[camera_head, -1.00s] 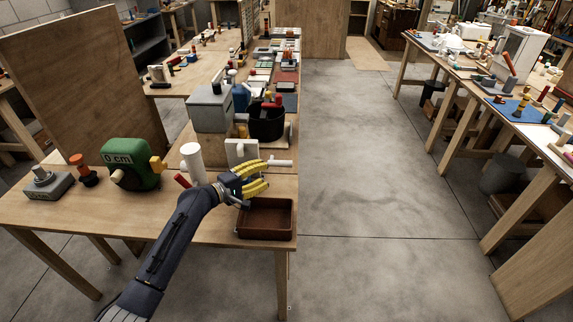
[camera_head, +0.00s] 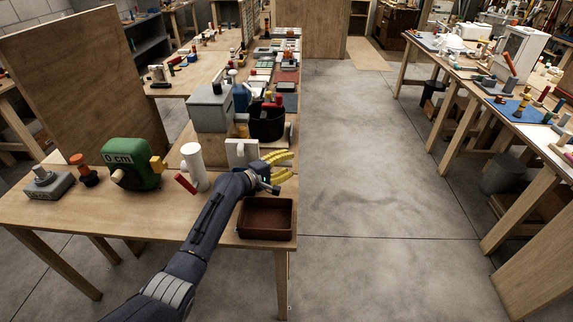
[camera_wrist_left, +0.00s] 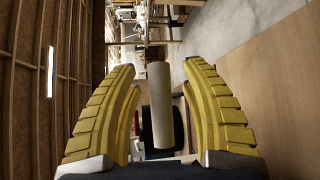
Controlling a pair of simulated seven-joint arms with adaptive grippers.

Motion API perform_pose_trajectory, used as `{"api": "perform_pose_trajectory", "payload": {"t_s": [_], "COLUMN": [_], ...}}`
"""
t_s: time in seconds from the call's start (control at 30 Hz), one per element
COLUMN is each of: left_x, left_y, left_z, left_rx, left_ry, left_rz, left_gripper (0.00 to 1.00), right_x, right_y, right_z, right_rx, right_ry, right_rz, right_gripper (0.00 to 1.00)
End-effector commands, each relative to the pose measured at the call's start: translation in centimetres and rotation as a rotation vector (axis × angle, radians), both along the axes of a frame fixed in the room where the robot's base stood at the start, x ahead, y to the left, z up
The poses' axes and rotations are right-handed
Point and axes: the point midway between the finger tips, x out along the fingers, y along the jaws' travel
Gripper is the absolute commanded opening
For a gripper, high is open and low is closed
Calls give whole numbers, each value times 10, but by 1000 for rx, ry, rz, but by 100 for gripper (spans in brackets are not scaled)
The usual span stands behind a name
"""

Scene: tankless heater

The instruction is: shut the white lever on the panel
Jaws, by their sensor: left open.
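The white panel (camera_head: 238,151) stands upright near the right edge of the wooden table in the head view. In the head view its lever, which stuck out to the right, is now hidden behind my left gripper (camera_head: 288,164). In the left wrist view a pale rod, which looks like the lever (camera_wrist_left: 160,105), lies lengthwise between the two yellow fingers of my left gripper (camera_wrist_left: 159,66). The fingers are open, with a gap visible on each side of the rod. My right gripper is not in view.
A brown tray (camera_head: 266,236) sits below my left gripper at the table corner. A white cylinder with a red handle (camera_head: 195,165) stands left of the panel. A black pot (camera_head: 266,124) is behind the panel. Open floor (camera_head: 365,180) lies to the right.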

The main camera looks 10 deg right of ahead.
Motion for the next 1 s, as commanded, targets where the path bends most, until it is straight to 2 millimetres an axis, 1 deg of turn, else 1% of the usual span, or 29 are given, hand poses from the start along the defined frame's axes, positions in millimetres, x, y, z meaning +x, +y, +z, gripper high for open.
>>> {"api": "perform_pose_trajectory", "payload": {"t_s": [0.2,0.23,0.63,1.0], "left_x": [0,0,0,1], "left_y": [0,0,0,1], "left_z": [0,0,0,0], "left_rx": [-1,-1,-1,0], "left_ry": [1,1,1,1], "left_rz": [0,0,0,2], "left_gripper": [45,47,1,0], "right_x": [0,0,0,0], "right_y": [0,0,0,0], "right_z": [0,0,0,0], "right_rx": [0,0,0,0], "right_ry": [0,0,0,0], "right_rz": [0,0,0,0], "right_gripper": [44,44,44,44]}}
